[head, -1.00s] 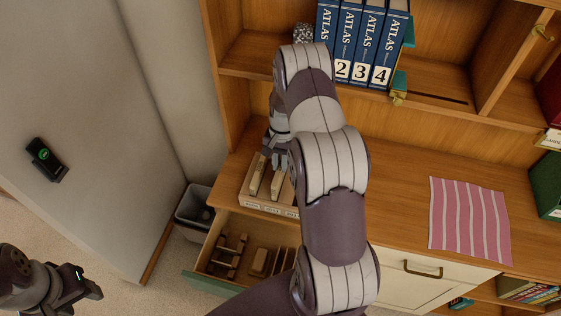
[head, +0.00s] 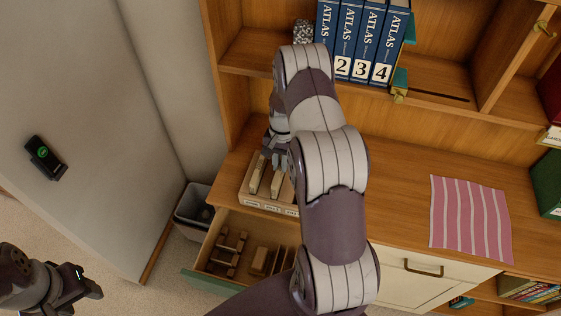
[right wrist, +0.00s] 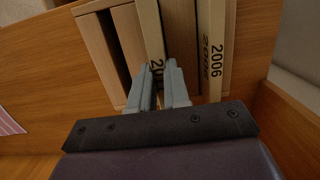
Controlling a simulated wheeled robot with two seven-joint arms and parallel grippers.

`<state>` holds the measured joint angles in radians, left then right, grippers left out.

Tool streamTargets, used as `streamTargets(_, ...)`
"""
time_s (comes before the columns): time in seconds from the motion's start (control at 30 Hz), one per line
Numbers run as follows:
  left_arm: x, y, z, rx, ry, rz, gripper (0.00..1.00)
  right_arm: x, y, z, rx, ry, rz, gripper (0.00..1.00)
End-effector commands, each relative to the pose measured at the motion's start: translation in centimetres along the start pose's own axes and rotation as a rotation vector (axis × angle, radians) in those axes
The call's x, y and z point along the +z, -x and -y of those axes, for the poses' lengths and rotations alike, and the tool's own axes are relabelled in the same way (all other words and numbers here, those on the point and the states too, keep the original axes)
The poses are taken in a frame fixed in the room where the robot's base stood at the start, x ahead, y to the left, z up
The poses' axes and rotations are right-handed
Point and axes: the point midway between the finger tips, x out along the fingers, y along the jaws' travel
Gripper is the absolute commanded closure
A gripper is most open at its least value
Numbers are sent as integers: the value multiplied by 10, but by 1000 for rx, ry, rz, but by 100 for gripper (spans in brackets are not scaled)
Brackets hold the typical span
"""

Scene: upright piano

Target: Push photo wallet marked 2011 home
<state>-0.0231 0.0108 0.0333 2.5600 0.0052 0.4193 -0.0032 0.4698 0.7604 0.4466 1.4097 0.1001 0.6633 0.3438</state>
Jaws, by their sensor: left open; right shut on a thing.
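A wooden slotted box (head: 262,206) stands on the counter at the left, also seen in the right wrist view (right wrist: 98,8). Two pale photo wallets stand up in it. The one marked 2006 (right wrist: 211,45) is at the right in the wrist view. The other (right wrist: 151,30) shows only "20"; my finger hides its last digits, so I cannot confirm 2011. My right gripper (right wrist: 167,70) is shut on this partly hidden wallet's end. In the head view, my right gripper (head: 276,155) is partly hidden by my arm. My left gripper (head: 92,285) is open and empty, low at the left.
An open drawer (head: 195,280) with wooden dividers is below the box, beside a grey bin (head: 190,212). Blue atlas volumes (head: 345,40) stand on the shelf above. A pink striped cloth (head: 468,220) lies on the counter, with bare wood around it.

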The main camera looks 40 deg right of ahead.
Motion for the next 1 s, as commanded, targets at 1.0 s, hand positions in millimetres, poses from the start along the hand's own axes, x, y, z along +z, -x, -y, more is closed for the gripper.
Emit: streamTargets(1.0,1,-11,0,0,0,0,49,-2,-16,0,0,0,0,100)
